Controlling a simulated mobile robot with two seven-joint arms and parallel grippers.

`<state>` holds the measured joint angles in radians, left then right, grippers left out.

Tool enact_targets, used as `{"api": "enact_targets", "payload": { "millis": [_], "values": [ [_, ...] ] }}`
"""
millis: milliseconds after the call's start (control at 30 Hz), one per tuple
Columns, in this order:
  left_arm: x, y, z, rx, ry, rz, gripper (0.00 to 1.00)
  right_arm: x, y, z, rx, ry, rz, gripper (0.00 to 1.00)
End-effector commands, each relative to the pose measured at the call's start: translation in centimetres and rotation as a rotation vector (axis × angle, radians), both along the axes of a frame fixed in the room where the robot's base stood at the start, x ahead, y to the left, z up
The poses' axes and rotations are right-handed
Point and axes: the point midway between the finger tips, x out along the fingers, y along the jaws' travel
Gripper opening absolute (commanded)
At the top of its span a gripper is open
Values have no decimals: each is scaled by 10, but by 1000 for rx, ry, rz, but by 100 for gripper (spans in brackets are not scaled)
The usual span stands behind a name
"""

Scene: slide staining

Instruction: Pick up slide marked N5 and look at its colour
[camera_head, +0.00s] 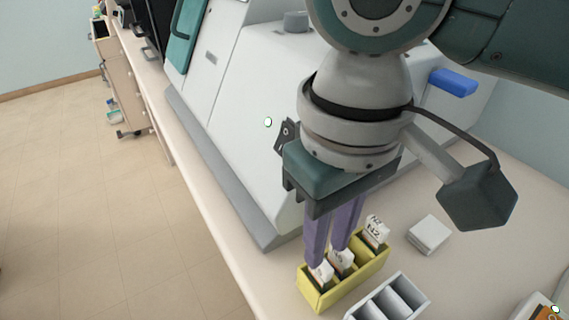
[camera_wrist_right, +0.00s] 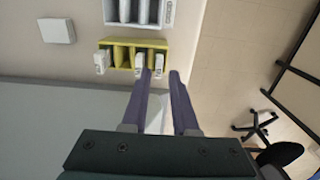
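My right gripper (camera_head: 328,254) points down over a yellow slide rack (camera_head: 347,287), its two purple fingers apart. Three slides with white label ends stand in the rack: a front one (camera_head: 321,273), a middle one (camera_head: 342,259) and a back one (camera_head: 377,232). The labels are too small to read surely, so I cannot tell which is N5. In the right wrist view the open fingertips (camera_wrist_right: 161,73) lie close to the end slide (camera_wrist_right: 160,61), which shows between them; I cannot tell if they touch it. My left gripper is not in view.
A grey-white rack (camera_head: 388,300) stands beside the yellow one. A small white block (camera_head: 429,235) lies behind on the bench. A large white machine (camera_head: 240,110) stands close on the left. An orange-and-white item (camera_head: 541,308) is at the lower right corner.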

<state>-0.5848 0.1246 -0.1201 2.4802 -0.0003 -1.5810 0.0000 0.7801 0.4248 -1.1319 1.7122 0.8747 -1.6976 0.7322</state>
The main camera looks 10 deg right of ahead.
Motion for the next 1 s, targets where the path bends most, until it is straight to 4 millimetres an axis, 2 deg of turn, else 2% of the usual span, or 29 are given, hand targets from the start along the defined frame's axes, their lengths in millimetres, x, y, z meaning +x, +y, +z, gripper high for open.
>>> {"api": "enact_targets", "payload": {
  "millis": [333, 633, 900, 1000],
  "values": [
    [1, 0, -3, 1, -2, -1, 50, 2, 0, -48, -1, 2, 1, 28],
    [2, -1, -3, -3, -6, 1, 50, 2, 1, -54, 1, -2, 3, 28],
    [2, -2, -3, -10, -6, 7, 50, 2, 1, -54, 1, -2, 2, 0],
    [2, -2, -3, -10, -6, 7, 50, 2, 1, -54, 1, -2, 2, 0]
  ]
}}
